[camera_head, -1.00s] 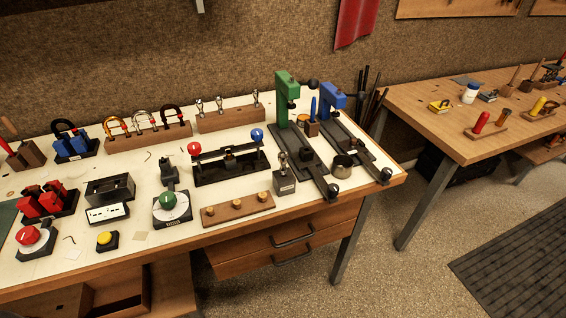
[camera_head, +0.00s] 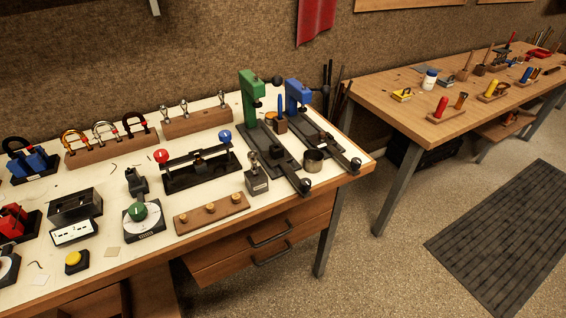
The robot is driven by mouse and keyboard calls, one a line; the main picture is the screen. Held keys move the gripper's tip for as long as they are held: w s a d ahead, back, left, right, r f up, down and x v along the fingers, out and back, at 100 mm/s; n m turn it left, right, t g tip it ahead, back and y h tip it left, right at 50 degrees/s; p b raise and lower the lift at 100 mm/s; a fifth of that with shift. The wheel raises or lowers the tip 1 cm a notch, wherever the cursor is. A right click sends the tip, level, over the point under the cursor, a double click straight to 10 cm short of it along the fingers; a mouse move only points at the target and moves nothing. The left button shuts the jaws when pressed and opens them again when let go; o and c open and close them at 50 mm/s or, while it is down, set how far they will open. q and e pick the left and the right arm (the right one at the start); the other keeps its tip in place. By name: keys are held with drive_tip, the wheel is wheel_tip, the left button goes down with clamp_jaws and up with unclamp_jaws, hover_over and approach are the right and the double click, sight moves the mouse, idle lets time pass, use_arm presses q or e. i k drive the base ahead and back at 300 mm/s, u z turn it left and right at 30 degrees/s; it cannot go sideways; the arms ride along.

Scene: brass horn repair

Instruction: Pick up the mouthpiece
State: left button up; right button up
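Several small silver pieces shaped like mouthpieces (camera_head: 184,105) stand upright in a long wooden block (camera_head: 197,122) at the back of the white-topped bench. Another silver piece of similar shape (camera_head: 254,160) stands upright in a small grey block (camera_head: 257,181) nearer the front edge. I cannot tell from this view which of them is the mouthpiece of the task. Neither of my grippers is in view.
The white bench (camera_head: 112,258) also holds a green press (camera_head: 251,92), a blue press (camera_head: 297,96), a metal cup (camera_head: 313,161) and a wooden strip with brass knobs (camera_head: 211,213). A second wooden bench (camera_head: 380,93) stands right. Open floor (camera_head: 395,270) and a dark mat (camera_head: 505,235) lie in front.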

sight(253, 157)
drive_tip(key=u, duration=0.9)
drive_tip(key=k, duration=0.6)
drive_tip(key=u, duration=0.85)
